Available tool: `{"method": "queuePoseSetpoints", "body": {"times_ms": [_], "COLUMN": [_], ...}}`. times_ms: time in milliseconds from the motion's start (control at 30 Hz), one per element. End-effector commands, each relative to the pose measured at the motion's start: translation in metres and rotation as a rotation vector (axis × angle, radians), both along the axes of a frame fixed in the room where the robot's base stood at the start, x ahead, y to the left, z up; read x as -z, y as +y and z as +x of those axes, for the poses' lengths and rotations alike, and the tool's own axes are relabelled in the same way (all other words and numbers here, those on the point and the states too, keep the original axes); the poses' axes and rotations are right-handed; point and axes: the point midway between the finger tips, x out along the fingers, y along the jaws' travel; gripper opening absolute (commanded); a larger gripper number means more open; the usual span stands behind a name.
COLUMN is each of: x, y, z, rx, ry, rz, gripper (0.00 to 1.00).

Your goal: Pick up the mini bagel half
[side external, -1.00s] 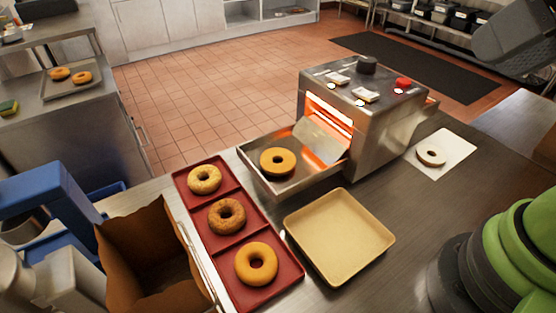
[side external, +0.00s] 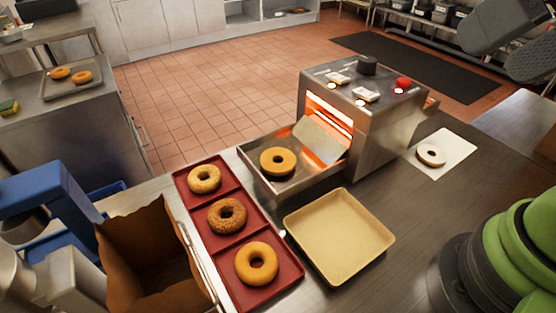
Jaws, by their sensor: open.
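A small bagel half (side external: 431,155) lies flat, pale face up, on a white square sheet (side external: 455,146) at the right, beside the toaster. My gripper (side external: 515,50) is at the top right corner, partly cut off by the frame edge. Its two dark grey fingers stand apart with nothing visible between them. It is in the air, above and to the right of the bagel half, and not touching it.
The steel toaster (side external: 385,125) glows inside; a bagel lies on its chute tray (side external: 262,187). A beige tray (side external: 340,235) is empty. A red tray (side external: 283,282) holds three bagels. An open paper bag (side external: 150,250) stands at left. The counter around the white sheet is clear.

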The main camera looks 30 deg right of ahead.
Motion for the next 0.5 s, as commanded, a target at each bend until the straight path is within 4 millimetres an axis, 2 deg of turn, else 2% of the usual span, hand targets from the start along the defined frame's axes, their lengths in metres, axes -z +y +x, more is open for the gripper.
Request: {"method": "queuePoseSetpoints", "body": {"times_ms": [133,233,367,500], "x": [-0.003,-0.008,-0.011,-0.001], "y": [0.001,0.004,0.013,0.027], "z": [0.007,0.025,0.063,0.108], "rx": [0.03,0.104,0.271,0.486], "ry": [0.028,0.096,0.223,0.361], "rz": [0.025,0.079,0.175,0.257], "gripper": [1.0,1.0,1.0,1.0]}}
